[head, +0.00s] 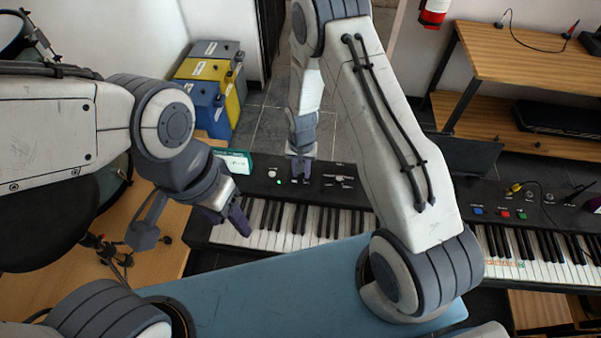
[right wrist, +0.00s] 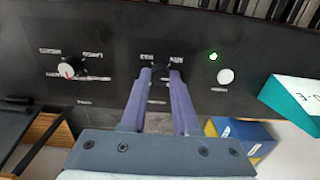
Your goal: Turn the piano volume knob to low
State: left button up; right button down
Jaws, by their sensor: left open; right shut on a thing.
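The piano (head: 255,182) stands in front of me, its black control panel (right wrist: 110,30) filling the right wrist view. My right gripper (head: 301,172) reaches down to the panel. In the right wrist view its fingers (right wrist: 161,74) are shut on a small dark knob (right wrist: 160,71), mostly hidden between them. The small labels around this knob are too blurred to read, so its setting is unclear. A white knob with a red mark (right wrist: 68,70) sits left of it on the panel. My left gripper (head: 192,228) is open and empty at the piano's left end.
A round white button (right wrist: 225,76) and a green light (right wrist: 213,56) are right of the gripped knob. A teal and white box (head: 235,160) is by the panel's edge. Blue and yellow cases (head: 213,85) stand behind. Another keyboard (head: 540,205) is at the right.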

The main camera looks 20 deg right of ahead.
jog(key=m+b, duration=0.1)
jog(key=m, duration=0.3)
jog(key=shift+m+b, duration=0.3)
jog(key=shift+b, duration=0.05)
jog(key=m+b, duration=0.1)
jog(key=m, duration=0.3)
jog(key=shift+w+m, duration=0.1)
jog(key=shift+m, duration=0.2)
jog(key=c, duration=0.7)
grip_release()
jog(key=shift+o, duration=0.2)
notch_tip(320, 180, up, 11)
jog(key=b, duration=0.2)
jog(key=shift+f, duration=0.2)
